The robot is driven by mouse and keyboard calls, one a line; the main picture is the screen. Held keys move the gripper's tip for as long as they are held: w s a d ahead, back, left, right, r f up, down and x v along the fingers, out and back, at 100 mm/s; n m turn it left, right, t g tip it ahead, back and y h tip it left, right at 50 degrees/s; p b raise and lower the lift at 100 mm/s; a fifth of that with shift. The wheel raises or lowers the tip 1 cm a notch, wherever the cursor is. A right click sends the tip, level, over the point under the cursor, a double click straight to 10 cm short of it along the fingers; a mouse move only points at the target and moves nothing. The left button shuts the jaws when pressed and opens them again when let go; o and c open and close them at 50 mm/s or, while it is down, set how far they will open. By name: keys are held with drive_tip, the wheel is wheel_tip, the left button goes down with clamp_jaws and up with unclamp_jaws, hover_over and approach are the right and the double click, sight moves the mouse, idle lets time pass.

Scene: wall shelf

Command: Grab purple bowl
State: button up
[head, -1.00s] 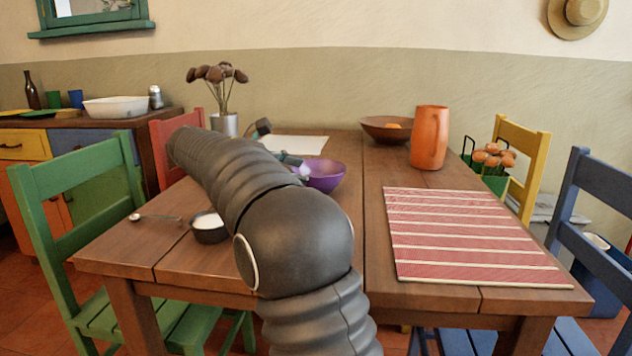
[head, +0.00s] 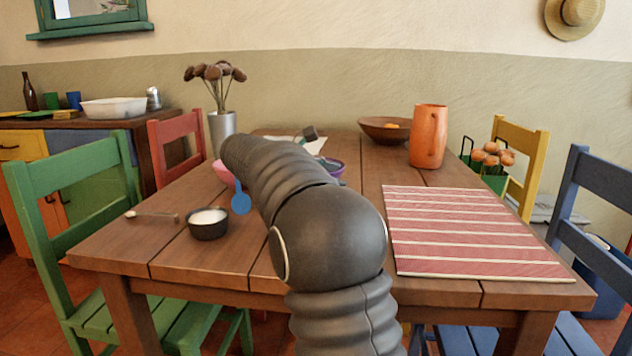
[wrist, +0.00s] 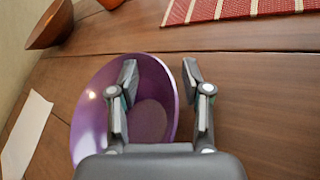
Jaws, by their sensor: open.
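The purple bowl (wrist: 88,112) is in the wrist view, left of centre, its inside facing the camera. My gripper (wrist: 160,76) is open and empty over its right rim. The left finger is over the bowl's inside and the right finger is outside the rim, above the table. I cannot tell whether either finger touches the bowl. In the head view my arm hides most of the purple bowl (head: 336,166); only part of its rim shows. A dark part of my gripper shows there behind the arm, but its fingertips are not clear.
A brown bowl (head: 381,132) and an orange pitcher (head: 429,137) stand behind right. A striped mat (head: 468,232) lies at right. A small black bowl (head: 208,224) and a blue spoon-like thing (head: 240,202) are at left. A metal vase (head: 221,132) stands at the back.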

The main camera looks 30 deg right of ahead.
clamp_jaws()
drive_tip(key=shift+r, duration=0.1)
